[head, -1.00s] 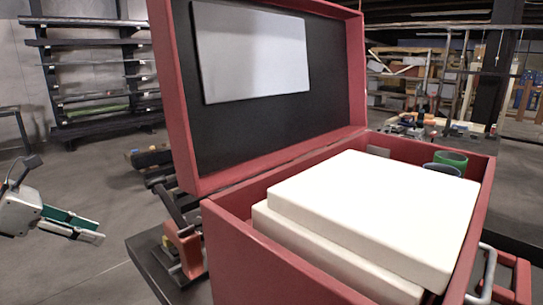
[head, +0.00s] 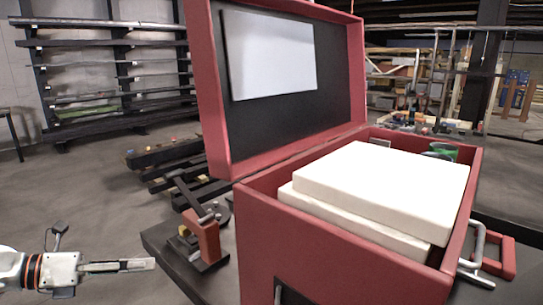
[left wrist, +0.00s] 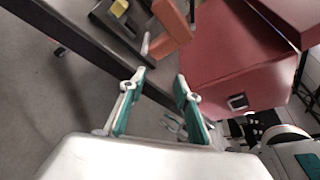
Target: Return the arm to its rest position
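My left gripper (head: 122,266) is at the lower left of the head view, pointing right, beside the table and apart from the red case. In the left wrist view its two green-and-grey fingers (left wrist: 158,82) stand apart with nothing between them, so it is open and empty. The red case (head: 330,250) stands on the dark table with its lid up. White foam blocks (head: 385,182) lie stacked inside it.
A red-and-black clamp-like device (head: 202,236) stands on the dark table (head: 165,250) left of the case, between it and my left gripper. A green cup (head: 443,150) sits in the case's far corner. Shelves (head: 110,80) stand behind. The floor around my left gripper is clear.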

